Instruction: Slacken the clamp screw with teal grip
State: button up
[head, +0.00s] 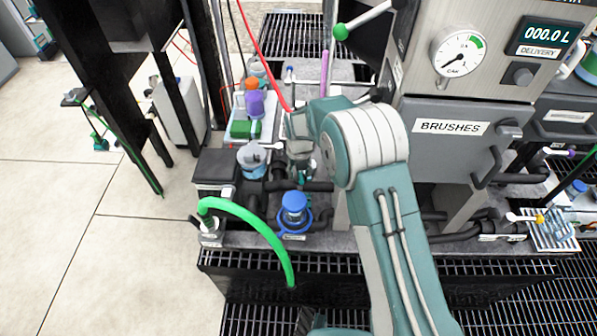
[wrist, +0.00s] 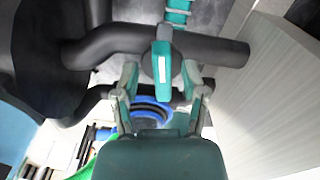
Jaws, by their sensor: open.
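The clamp screw with teal grip (wrist: 163,78) shows in the wrist view as a short flat teal bar with a grey upper end, in front of a round dark fitting on a black pipe. My gripper (wrist: 160,72) is open, with one finger on each side of the teal grip in the picture. Gaps show between the grip and both fingers, and I see no contact. In the head view my gripper (head: 302,170) points down among the black pipes, left of the grey cabinet. My wrist and the pipes hide the screw there.
Black pipes (wrist: 110,42) run across behind the grip. A pale panel (wrist: 270,90) stands close on the right. In the head view a blue-capped fitting (head: 294,205) and a green hose (head: 255,222) are in front, and the BRUSHES cabinet (head: 440,150) is to the right.

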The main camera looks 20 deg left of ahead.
notch_tip(320, 180, up, 12)
jog(key=shift+a, duration=0.15)
dwell(0.3)
jog(key=shift+f, duration=0.1)
